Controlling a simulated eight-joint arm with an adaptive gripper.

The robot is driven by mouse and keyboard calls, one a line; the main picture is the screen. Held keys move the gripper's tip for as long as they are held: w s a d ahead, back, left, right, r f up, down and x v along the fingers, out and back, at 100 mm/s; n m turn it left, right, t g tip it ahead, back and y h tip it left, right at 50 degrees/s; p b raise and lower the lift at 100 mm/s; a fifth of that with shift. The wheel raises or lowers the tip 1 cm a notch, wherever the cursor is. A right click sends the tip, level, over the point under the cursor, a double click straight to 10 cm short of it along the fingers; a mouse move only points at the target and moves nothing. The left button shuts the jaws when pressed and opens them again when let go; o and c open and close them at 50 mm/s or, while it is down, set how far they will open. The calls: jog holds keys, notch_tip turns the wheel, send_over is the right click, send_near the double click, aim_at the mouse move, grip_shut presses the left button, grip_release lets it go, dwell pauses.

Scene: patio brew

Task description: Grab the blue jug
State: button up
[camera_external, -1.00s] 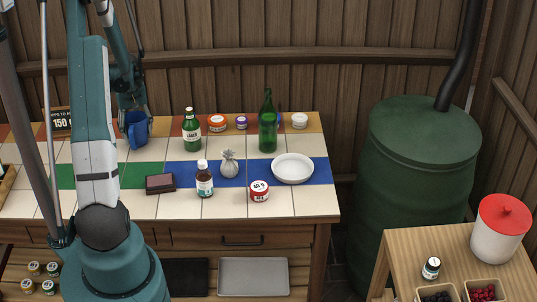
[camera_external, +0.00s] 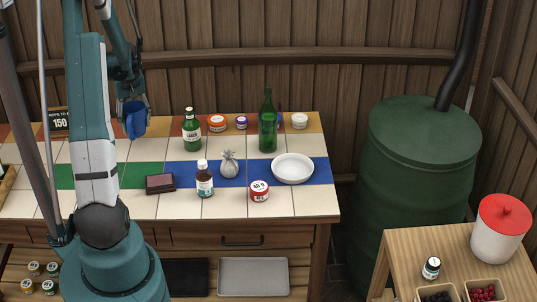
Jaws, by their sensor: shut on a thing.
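The blue jug (camera_external: 135,124) is at the back left of the tiled table, seen in the external view. My gripper (camera_external: 132,105) comes down from above and is shut on the jug's upper part. The jug hangs from the gripper and appears to be a little above the tabletop. The gripper's fingers and the jug's rim partly cover each other, so the exact grip point is hard to see.
A green bottle (camera_external: 192,131), orange-lidded jar (camera_external: 217,123) and taller green bottle (camera_external: 268,125) stand to the right. Nearer are a brown box (camera_external: 160,184), brown bottle (camera_external: 204,181), grey pouch (camera_external: 229,165), red jar (camera_external: 260,191) and white plate (camera_external: 292,168). A sign (camera_external: 59,121) stands behind left.

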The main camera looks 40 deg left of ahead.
jog(key=shift+r+p, duration=0.3)
jog(key=shift+r, duration=2.45)
